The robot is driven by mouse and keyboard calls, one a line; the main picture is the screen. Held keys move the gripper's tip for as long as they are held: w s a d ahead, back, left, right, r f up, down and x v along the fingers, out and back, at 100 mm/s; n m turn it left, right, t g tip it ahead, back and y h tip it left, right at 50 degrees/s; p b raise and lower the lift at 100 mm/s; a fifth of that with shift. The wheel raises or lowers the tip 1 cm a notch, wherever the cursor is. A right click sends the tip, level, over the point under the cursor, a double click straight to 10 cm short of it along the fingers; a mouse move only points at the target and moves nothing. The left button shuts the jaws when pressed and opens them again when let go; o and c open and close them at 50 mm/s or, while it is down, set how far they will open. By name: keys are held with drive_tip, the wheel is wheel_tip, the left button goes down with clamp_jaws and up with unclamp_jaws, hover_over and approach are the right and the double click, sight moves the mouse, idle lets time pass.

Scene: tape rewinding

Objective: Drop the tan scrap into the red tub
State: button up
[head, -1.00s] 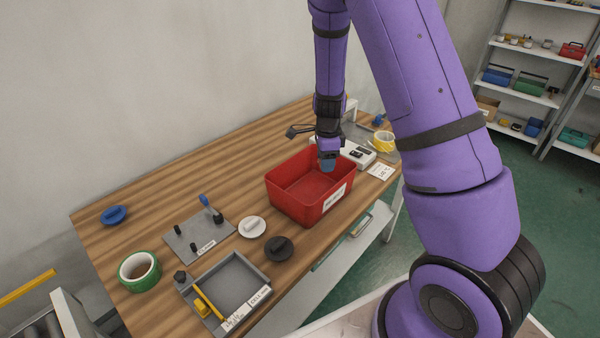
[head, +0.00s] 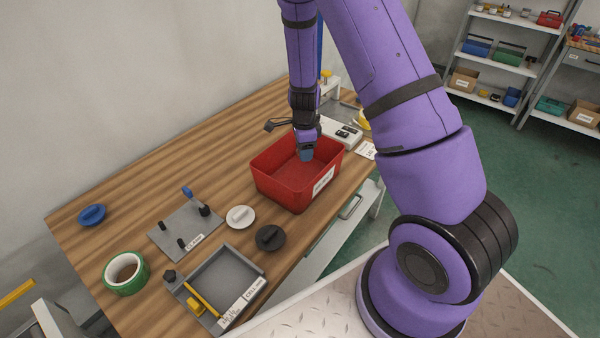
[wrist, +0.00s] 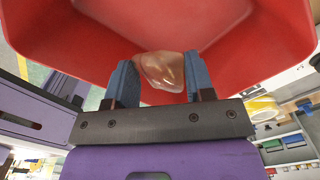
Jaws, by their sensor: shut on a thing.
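The red tub (head: 283,185) stands on the wooden table, open at the top, with a white label on its front side. My gripper (head: 305,155) is over the tub's back right part, fingers pointing down into its opening. In the wrist view my gripper (wrist: 160,82) has its two blue fingers closed on the tan scrap (wrist: 162,68), a crumpled, shiny piece. The red tub (wrist: 230,55) fills the view behind the scrap. In the head view the scrap is hidden by the gripper and tub.
On the wooden table (head: 130,210) are a green tape roll (head: 138,278), a blue disc (head: 92,214), a grey plate with pegs (head: 183,230), a white disc (head: 240,216), a black disc (head: 270,237) and a grey tray (head: 207,315). A white device (head: 338,130) stands behind the tub.

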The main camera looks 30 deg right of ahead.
drive_tip(key=shift+f, duration=0.15)
drive_tip(key=o, duration=1)
wheel_tip(320, 180, up, 11)
drive_tip(key=shift+f, duration=0.1)
